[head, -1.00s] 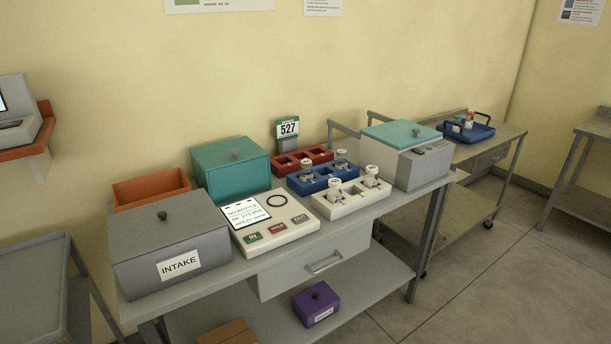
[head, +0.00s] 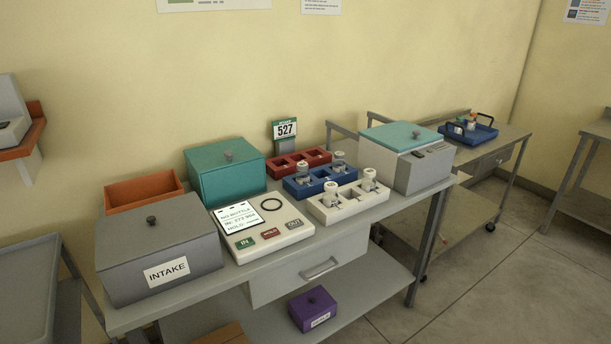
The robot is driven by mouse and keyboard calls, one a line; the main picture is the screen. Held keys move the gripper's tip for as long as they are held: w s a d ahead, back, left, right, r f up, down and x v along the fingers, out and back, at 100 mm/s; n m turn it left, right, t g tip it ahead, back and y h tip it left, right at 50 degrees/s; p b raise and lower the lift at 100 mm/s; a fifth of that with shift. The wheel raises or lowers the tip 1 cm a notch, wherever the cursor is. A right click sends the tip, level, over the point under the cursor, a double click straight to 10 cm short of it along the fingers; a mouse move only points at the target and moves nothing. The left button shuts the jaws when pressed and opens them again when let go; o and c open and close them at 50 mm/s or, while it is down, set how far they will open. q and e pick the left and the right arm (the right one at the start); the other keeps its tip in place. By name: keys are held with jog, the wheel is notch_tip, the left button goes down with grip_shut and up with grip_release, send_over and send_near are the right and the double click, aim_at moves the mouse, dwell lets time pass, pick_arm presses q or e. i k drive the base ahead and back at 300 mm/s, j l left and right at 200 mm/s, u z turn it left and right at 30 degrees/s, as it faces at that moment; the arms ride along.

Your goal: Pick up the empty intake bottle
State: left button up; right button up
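A grey box labelled INTAKE (head: 160,250) stands at the left end of the bench with its knobbed lid (head: 158,222) shut. Its inside is hidden, and no bottle shows at it. Small white-capped bottles stand in the racks: one in the blue rack (head: 308,187) at its left, one at its back right, and two in the white rack (head: 345,208). I cannot tell whether any of them is empty. Neither of my grippers is in view.
Behind are an orange bin (head: 143,190), a teal box (head: 222,172) and a red rack (head: 298,163). A teal-lidded grey box (head: 405,160) stands right. A purple box (head: 312,308) is on the lower shelf.

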aim_at(303, 173)
jog(key=i+l, duration=0.25)
jog(key=l, duration=0.15)
jog(key=i+l+u, duration=0.1)
jog(key=i+l, duration=0.15)
jog(key=l, duration=0.15)
jog(key=i+l, duration=0.25)
jog(key=l, duration=0.15)
jog(key=i+l+u, duration=0.1)
jog(key=i+l, duration=0.15)
jog(key=l, duration=0.15)
jog(key=i+l, duration=0.2)
jog(key=l, duration=0.25)
